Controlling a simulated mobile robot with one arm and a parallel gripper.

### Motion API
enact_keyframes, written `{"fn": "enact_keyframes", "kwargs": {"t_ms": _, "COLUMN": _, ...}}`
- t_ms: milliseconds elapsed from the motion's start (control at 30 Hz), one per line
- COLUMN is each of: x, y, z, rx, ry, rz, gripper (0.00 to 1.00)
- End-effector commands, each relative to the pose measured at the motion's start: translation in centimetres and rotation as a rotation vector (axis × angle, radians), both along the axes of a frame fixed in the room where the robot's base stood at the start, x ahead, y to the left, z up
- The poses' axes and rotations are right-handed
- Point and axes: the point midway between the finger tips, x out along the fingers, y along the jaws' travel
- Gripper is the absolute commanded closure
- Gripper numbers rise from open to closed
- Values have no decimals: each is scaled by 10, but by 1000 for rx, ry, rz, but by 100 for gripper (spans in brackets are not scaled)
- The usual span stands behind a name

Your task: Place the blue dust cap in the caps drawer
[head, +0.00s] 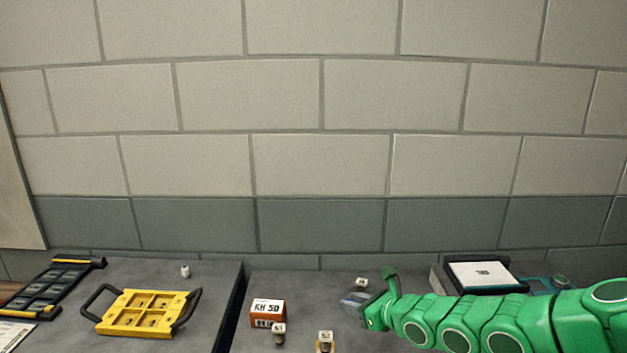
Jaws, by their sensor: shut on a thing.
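My green arm reaches in from the right, low over the grey worktop. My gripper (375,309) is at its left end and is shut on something. Its fingertips and what they hold are too small and hidden to make out. A small bluish, clear-looking item (353,299) shows just left of my gripper; I cannot tell whether it touches the gripper or what it is. I cannot pick out the blue dust cap for certain. No caps drawer can be recognised in this view.
A yellow handled plate (148,312) and a black rack (57,289) lie on the left worktop. An orange-white box (267,312) and small labelled items (325,340) stand left of my gripper. A black-and-white case (483,274) stands behind my arm. A dark gap (230,310) parts the worktops.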

Motion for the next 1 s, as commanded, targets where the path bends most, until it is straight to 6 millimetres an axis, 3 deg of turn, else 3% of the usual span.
{"fn": "enact_keyframes", "kwargs": {"t_ms": 1000, "x": 55, "y": -32, "z": 25, "rx": -7, "ry": -2, "rz": -203, "gripper": 98}}
